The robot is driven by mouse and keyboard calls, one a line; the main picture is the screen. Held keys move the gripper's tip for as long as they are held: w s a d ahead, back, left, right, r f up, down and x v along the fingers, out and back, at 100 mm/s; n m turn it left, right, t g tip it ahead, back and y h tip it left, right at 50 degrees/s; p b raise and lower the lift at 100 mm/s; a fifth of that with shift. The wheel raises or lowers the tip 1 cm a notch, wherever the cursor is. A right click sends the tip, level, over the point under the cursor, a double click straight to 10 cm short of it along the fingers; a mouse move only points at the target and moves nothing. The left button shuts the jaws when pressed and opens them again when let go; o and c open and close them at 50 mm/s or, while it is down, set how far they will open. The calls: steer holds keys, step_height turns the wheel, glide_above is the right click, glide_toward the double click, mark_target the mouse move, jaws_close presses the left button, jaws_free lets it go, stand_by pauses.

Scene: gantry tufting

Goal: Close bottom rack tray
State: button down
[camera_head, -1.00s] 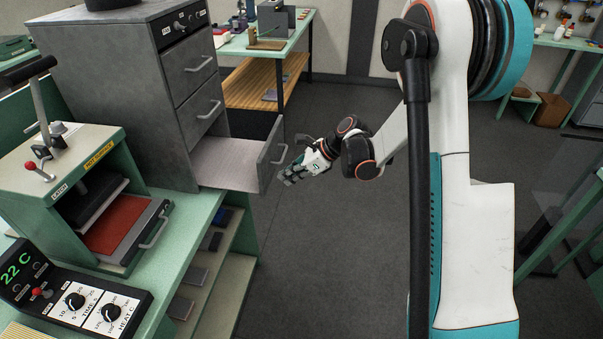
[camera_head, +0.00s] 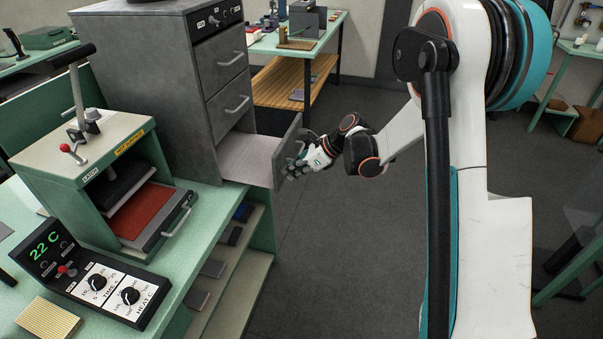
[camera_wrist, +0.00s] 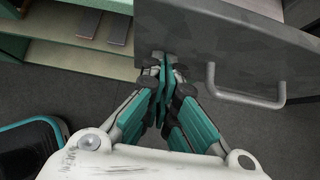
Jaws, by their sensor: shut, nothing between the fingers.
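The grey rack (camera_head: 160,75) stands on the green bench in the head view. Its bottom tray (camera_head: 248,155) is pulled out, with the pale floor showing and the front panel (camera_head: 287,150) standing clear of the rack. The two trays above are shut. My gripper (camera_head: 290,173) is shut and empty at the outer side of that front panel, close to its handle. In the wrist view the closed fingertips (camera_wrist: 165,66) are at the left end of the front panel (camera_wrist: 235,38), left of the handle (camera_wrist: 247,100). Whether they touch it I cannot tell.
A green press (camera_head: 100,170) with a red plate and a control box (camera_head: 90,275) reading 22 C stand left of the rack. Shelves with dark slabs (camera_head: 213,268) lie under the bench. The floor (camera_head: 340,240) right of the tray is clear.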

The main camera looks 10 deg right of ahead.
steer(key=w+a, duration=0.3)
steer(key=a, duration=0.2)
steer(key=w+a, duration=0.3)
steer(key=a, duration=0.3)
steer(key=w+a, duration=0.3)
steer(key=a, duration=0.2)
steer(key=shift+w+a, duration=0.2)
steer(key=shift+w, duration=0.05)
steer(key=shift+a, duration=0.1)
steer(key=shift+w+r, duration=0.1)
